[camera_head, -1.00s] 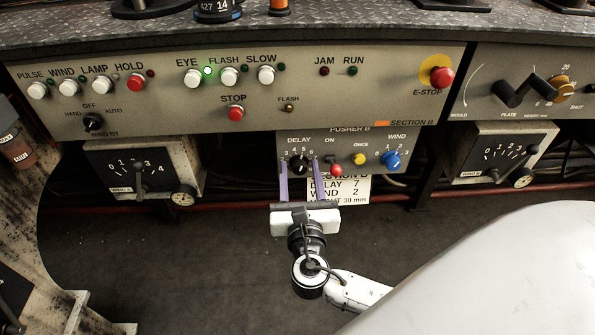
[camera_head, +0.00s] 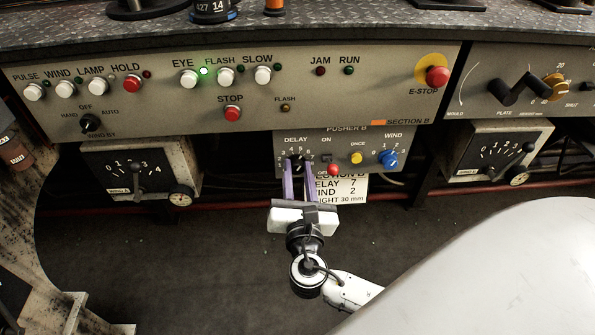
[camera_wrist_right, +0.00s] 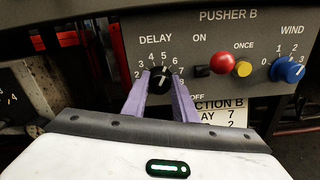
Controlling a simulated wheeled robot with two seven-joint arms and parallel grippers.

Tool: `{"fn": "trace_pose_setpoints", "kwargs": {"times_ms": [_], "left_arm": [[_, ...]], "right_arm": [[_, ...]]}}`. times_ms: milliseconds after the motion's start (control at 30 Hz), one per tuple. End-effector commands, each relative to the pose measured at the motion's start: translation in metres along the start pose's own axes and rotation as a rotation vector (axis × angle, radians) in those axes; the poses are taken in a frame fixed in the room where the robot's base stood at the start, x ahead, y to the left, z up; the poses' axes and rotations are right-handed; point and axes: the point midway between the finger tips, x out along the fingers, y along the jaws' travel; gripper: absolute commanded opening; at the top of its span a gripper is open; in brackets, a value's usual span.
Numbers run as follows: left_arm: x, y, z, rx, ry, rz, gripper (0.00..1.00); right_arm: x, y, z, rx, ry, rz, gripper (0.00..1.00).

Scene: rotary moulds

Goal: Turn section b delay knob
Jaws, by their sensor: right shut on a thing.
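The black delay knob (camera_head: 297,161) sits on the grey pusher B panel (camera_head: 345,138) below the section B console. The fingers (camera_wrist_right: 160,82) hide the knob's sides in the wrist view. My left gripper is not in view.
A red-topped ON lever (camera_head: 334,169), a yellow ONCE button (camera_head: 356,158) and a blue WIND knob (camera_head: 388,158) lie to the right. A white card (camera_head: 341,188) below reads delay 7, wind 2, partly hidden by a finger. The floor below is clear.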

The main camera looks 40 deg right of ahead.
Motion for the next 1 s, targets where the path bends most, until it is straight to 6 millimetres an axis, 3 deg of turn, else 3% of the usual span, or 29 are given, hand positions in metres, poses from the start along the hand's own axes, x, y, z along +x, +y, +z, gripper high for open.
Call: {"fn": "trace_pose_setpoints", "kwargs": {"times_ms": [433,1000], "left_arm": [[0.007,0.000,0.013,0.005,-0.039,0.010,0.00],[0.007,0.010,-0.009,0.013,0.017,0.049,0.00]], "right_arm": [[0.000,-0.002,-0.002,0.420,0.000,-0.001,0.03],[0.000,-0.003,-0.002,0.768,-0.001,0.000,0.03]]}}
